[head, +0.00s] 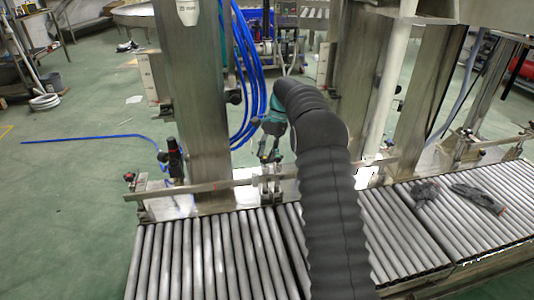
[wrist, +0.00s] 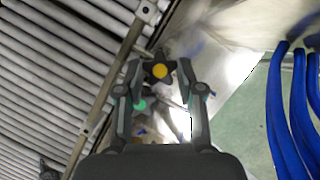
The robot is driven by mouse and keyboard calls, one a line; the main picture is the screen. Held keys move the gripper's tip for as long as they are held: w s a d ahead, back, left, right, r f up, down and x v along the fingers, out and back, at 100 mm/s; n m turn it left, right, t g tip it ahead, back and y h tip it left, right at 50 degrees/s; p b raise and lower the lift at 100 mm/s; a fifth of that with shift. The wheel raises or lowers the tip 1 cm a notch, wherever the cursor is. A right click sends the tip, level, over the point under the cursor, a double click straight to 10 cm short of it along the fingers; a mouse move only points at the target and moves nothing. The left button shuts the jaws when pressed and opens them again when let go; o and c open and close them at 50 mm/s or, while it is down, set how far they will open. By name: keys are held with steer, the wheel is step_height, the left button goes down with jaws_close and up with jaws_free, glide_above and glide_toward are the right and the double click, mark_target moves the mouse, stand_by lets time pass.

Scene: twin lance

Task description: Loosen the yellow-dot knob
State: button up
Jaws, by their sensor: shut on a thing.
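The yellow-dot knob (wrist: 159,71) is a dark, lobed knob with a round yellow centre, near the upper middle of the wrist view. My gripper (wrist: 158,75) has one finger on each side of it and is shut on it. In the head view my gripper (head: 269,157) reaches down beside the metal guide rail (head: 225,187), behind the roller conveyor. The knob cannot be made out there, as my gripper and arm crowd that spot.
Blue hoses (head: 247,75) hang close behind my gripper and show at the right of the wrist view (wrist: 285,110). A steel column (head: 197,100) stands to the left. Dark gloves (head: 478,196) lie on the conveyor rollers (head: 205,255) at right.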

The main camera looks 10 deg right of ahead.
steer(key=o, duration=1.2)
steer(key=shift+c, duration=0.2)
steer(key=v, duration=0.7)
steer(key=shift+r, duration=0.25)
